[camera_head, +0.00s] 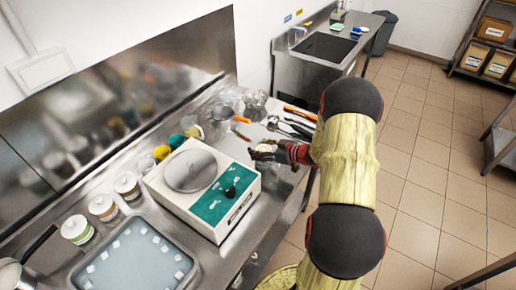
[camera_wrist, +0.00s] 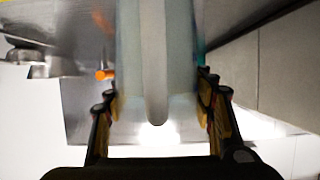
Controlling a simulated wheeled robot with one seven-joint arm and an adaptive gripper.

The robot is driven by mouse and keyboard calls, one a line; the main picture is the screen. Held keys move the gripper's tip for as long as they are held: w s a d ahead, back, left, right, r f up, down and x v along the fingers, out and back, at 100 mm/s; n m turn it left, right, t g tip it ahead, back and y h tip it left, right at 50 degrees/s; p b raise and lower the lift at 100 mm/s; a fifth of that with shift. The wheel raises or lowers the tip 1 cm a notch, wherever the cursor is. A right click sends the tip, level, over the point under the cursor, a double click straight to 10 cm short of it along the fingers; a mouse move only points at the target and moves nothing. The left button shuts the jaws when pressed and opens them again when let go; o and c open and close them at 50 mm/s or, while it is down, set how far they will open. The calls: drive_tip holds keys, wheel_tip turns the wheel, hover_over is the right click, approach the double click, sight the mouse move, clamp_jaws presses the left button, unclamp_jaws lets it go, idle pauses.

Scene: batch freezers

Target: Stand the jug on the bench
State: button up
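In the wrist view a pale grey, translucent jug (camera_wrist: 135,50) fills the middle, with a rounded vertical ridge, seemingly its handle, facing the camera. My gripper (camera_wrist: 158,105) has one finger on each side of it, the pads against its sides, so it looks shut on the jug. In the head view my gripper (camera_head: 278,153) is at the front edge of the steel bench (camera_head: 262,205), right of the white machine. Only a small pale part of the jug (camera_head: 264,147) shows there. The jug's base and any gap to the bench are hidden.
A white machine with a green panel (camera_head: 210,205) stands left of my gripper. Several utensils (camera_head: 290,127), an orange-handled tool (camera_head: 300,113) and clear containers (camera_head: 222,112) lie behind it. Lidded tubs (camera_head: 103,207) and a tray (camera_head: 190,270) are at the left. A sink unit (camera_head: 325,48) stands beyond.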

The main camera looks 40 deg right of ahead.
drive_tip(key=o, duration=0.4)
